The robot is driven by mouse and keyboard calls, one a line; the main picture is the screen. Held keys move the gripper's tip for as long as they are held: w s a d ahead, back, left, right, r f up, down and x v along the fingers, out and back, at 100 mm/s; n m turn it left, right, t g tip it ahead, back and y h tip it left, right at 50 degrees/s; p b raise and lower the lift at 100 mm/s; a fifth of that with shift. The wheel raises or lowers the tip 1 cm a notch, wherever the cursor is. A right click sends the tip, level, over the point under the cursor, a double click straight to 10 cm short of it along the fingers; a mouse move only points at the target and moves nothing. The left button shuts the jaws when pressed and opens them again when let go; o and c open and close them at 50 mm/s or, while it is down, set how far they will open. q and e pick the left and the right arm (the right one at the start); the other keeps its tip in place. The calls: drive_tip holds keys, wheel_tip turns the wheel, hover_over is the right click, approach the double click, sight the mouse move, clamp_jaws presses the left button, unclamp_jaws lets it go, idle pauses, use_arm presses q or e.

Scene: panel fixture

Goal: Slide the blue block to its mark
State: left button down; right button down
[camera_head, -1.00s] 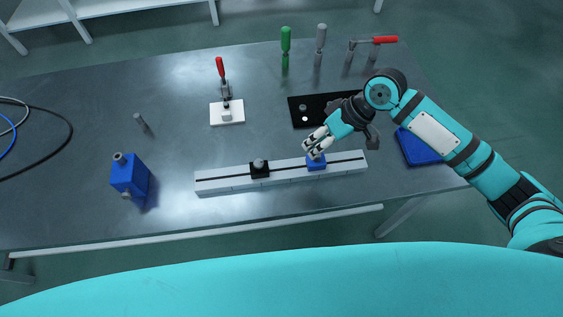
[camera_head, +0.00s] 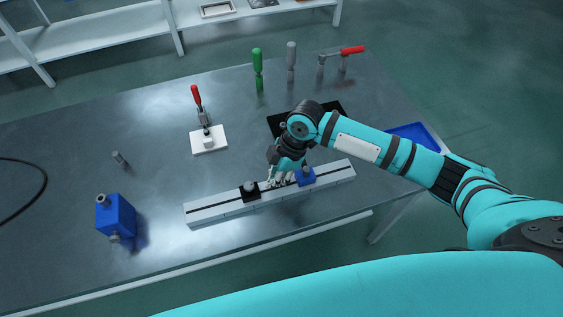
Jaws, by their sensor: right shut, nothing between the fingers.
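The blue block (camera_head: 306,177) sits on the pale slotted rail (camera_head: 217,212), right of the rail's middle. A black block with a grey knob (camera_head: 250,191) sits on the same rail to its left. My right gripper (camera_head: 281,181) is shut and empty, pointing down at the rail between the two blocks. Its fingers are close to the blue block's left side; I cannot tell whether they touch it. Small lines show on the rail's front face, but I cannot tell which is the mark. My left gripper is not in view.
A blue valve-like box (camera_head: 116,216) stands at the table's left. Behind the rail are a red-handled clamp on a white plate (camera_head: 208,140), green (camera_head: 258,68) and grey handles, and a black plate partly hidden by my arm. A blue tray (camera_head: 416,134) lies at right.

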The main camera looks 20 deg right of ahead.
sight(305, 177)
drive_tip(key=d+p, duration=0.1)
drive_tip(key=d, duration=0.2)
drive_tip(key=shift+d+f, duration=0.1)
drive_tip(key=shift+d, duration=0.05)
drive_tip(key=shift+d+f, duration=0.1)
drive_tip(key=shift+d, duration=0.3)
drive_tip(key=shift+w+a, duration=0.1)
drive_tip(key=shift+d+p, duration=0.55)
drive_tip(key=shift+p, duration=0.05)
drive_tip(key=shift+d, duration=0.2)
